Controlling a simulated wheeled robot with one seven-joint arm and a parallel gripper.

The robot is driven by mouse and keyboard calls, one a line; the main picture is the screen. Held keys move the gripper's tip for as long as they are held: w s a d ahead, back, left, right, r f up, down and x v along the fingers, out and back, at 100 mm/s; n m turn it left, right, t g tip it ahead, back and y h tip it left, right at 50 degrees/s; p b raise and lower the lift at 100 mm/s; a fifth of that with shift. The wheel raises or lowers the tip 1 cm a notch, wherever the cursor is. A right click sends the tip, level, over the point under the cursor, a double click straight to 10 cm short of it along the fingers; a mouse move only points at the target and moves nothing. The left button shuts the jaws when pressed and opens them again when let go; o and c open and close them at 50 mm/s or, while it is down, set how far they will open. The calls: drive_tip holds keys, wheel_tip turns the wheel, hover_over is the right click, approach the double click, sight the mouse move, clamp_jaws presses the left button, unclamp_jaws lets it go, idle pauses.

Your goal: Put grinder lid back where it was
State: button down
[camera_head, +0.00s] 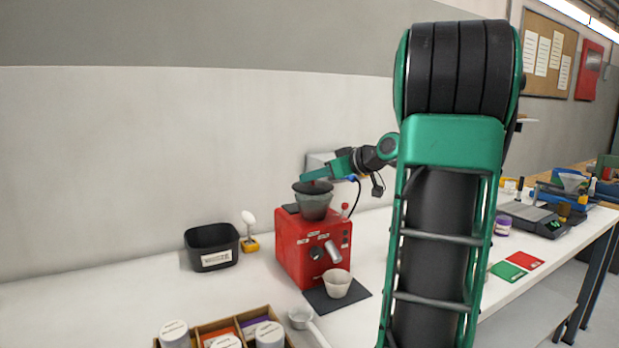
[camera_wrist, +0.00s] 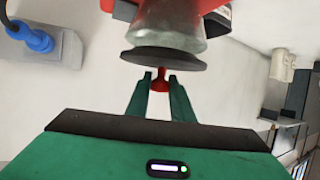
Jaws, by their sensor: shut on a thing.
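The red grinder (camera_head: 313,240) stands on the white bench with a grey translucent hopper (camera_head: 314,206) on top. The grinder lid, a dark disc (camera_head: 313,187) with a red knob, is at the hopper's mouth, roughly level. In the wrist view the lid (camera_wrist: 163,59) lies against or very near the hopper rim (camera_wrist: 165,42); I cannot tell whether it is fully seated. My gripper (camera_head: 314,179) comes in from the right above the hopper. In the wrist view my gripper's fingers (camera_wrist: 160,82) are shut on the lid's red knob (camera_wrist: 160,79).
A white cup (camera_head: 337,284) sits on a dark mat before the grinder. A black waste bin (camera_head: 211,247) stands to the left, with a small yellow-based item (camera_head: 250,243) beside it. A wooden box of jars (camera_head: 225,330) is at the front. A grey socket box (camera_wrist: 55,45) is on the wall.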

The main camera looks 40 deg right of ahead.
drive_tip(key=shift+f, duration=0.4)
drive_tip(key=c, duration=1.5)
unclamp_jaws()
drive_tip(key=shift+c, duration=0.2)
drive_tip(key=shift+r, duration=0.55)
drive_tip(key=v, duration=1.2)
drive_tip(key=shift+s, duration=0.15)
